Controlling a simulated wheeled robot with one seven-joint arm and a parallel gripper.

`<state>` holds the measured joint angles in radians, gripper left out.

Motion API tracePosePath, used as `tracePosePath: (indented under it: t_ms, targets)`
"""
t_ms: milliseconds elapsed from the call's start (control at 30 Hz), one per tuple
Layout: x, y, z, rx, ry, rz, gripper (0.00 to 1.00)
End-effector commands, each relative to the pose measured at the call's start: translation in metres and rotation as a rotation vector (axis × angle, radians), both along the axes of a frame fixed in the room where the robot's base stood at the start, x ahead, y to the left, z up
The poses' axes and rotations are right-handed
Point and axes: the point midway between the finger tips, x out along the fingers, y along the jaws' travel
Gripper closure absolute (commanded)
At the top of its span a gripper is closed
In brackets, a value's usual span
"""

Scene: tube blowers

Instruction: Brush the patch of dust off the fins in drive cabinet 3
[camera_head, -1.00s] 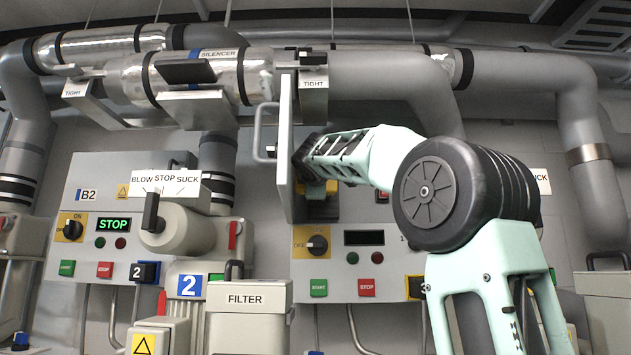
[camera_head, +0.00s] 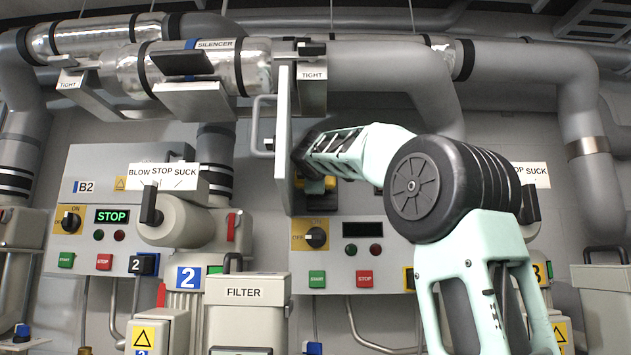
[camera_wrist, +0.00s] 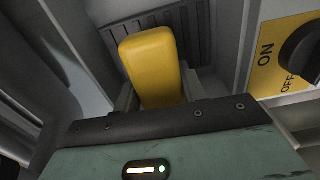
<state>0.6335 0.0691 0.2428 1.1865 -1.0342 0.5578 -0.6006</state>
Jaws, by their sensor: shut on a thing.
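In the wrist view my gripper (camera_wrist: 158,98) is shut on a yellow block-shaped handle (camera_wrist: 150,60), likely the brush's; no bristles show. Dark ribbed fins (camera_wrist: 198,30) lie just beyond the handle, inside a grey cabinet opening. I cannot tell whether the brush touches them, and I see no dust patch. A bit of yellow shows at the arm's end; my gripper is mostly hidden there.
The door's handle (camera_head: 262,125) sticks out to the left. Below the opening are a rotary switch (camera_head: 316,238), a dark display (camera_head: 362,229), and start (camera_head: 317,279) and stop (camera_head: 364,278) buttons. The switch's yellow plate (camera_wrist: 285,60) is close on the right in the wrist view.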

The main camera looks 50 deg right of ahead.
Motion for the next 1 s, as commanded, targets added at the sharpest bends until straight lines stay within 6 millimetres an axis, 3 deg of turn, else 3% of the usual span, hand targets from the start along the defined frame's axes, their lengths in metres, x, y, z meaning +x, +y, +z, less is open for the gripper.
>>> tracePosePath:
  t_ms: [1000]
  targets:
    - [0.012, -0.014, 0.001, 0.0, -0.001, 0.001, 0.78]
